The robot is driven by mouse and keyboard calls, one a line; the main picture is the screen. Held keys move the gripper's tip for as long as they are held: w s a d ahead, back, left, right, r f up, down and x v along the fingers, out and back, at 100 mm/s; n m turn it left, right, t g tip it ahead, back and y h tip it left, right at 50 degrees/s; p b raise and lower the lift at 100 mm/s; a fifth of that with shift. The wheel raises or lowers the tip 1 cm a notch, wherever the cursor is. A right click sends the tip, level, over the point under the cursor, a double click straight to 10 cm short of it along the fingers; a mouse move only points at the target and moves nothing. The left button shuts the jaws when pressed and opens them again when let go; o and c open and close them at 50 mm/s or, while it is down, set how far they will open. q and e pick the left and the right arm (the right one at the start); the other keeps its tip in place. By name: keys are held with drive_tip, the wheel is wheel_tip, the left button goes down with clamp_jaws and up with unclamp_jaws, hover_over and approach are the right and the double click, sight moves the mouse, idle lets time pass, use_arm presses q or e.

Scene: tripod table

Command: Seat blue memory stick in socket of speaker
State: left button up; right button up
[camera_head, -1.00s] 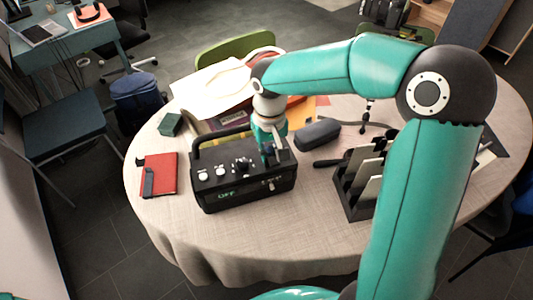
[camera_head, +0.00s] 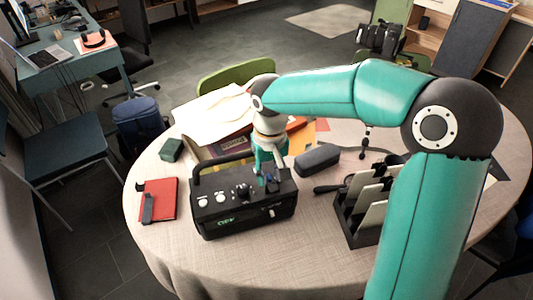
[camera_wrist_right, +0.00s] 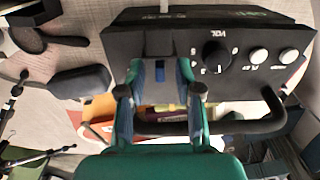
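The black speaker (camera_head: 247,216) stands on the round table, with a carrying handle, knobs and green lettering. My right gripper (camera_head: 269,181) is over the right part of its top. In the right wrist view the gripper (camera_wrist_right: 161,71) has its two fingers apart, close to the speaker (camera_wrist_right: 125,42). A small blue piece, apparently the memory stick (camera_wrist_right: 160,74), shows between the fingertips with gaps on both sides. I cannot tell how deep it sits in the socket. My left gripper is out of view.
A dark grey case (camera_head: 317,159) lies right of the speaker, and a black rack (camera_head: 352,226) stands farther right. A red notebook (camera_head: 160,200) and a green box (camera_head: 171,150) are on the left. Papers and folders (camera_head: 215,118) lie behind. The speaker's handle (camera_wrist_right: 215,127) arches close to the gripper.

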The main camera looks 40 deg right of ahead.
sight(269, 177)
wheel_tip(269, 177, up, 10)
drive_tip(key=shift+p, duration=0.3)
drive_tip(key=shift+f, duration=0.15)
